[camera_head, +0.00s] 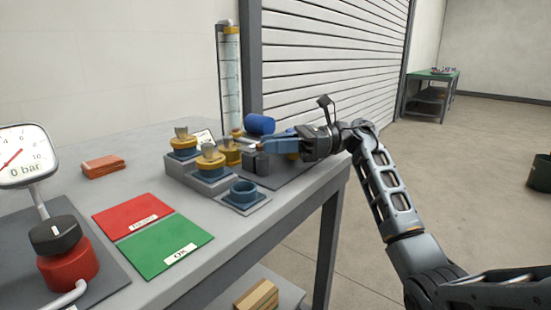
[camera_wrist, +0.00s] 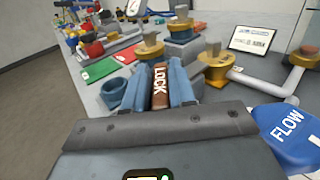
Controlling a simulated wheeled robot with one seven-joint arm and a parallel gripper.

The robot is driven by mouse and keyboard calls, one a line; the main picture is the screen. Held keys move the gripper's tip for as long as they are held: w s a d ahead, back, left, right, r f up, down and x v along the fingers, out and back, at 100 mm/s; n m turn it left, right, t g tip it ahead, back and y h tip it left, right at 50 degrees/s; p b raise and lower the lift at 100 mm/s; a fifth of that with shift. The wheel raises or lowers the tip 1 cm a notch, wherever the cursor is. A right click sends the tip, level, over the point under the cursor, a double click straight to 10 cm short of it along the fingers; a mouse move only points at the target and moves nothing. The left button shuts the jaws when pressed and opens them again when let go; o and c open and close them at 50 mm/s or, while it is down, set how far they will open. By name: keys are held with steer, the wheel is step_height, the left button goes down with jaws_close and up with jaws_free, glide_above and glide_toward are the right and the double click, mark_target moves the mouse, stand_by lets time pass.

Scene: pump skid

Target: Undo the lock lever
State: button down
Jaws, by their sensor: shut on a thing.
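The lock lever (camera_wrist: 161,86) is brown with white LOCK lettering and stands between the two blue fingers in the wrist view. My gripper (camera_wrist: 162,82) is shut on it. In the head view my gripper (camera_head: 265,146) reaches in from the right over the back right of the bench, with its fingers pointing left. The lever itself is mostly hidden behind the fingers there. A blue FLOW handle (camera_wrist: 285,132) is close to the right of my gripper in the wrist view. It shows in the head view as a blue cylinder (camera_head: 260,124) behind the fingers.
Brass-topped fittings (camera_head: 211,158) on grey blocks stand left of my gripper. An empty blue socket (camera_head: 243,192) is in front. A red mat (camera_head: 134,214), a green OK mat (camera_head: 166,246) and a gauge (camera_head: 25,157) are farther left. A clear column (camera_head: 231,75) rises behind.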

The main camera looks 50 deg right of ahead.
steer(key=shift+w, duration=0.1)
stand_by(0.3)
steer(key=c, duration=1)
jaws_free()
steer(key=shift+v, duration=3.9)
steer(key=shift+w+d, duration=0.1)
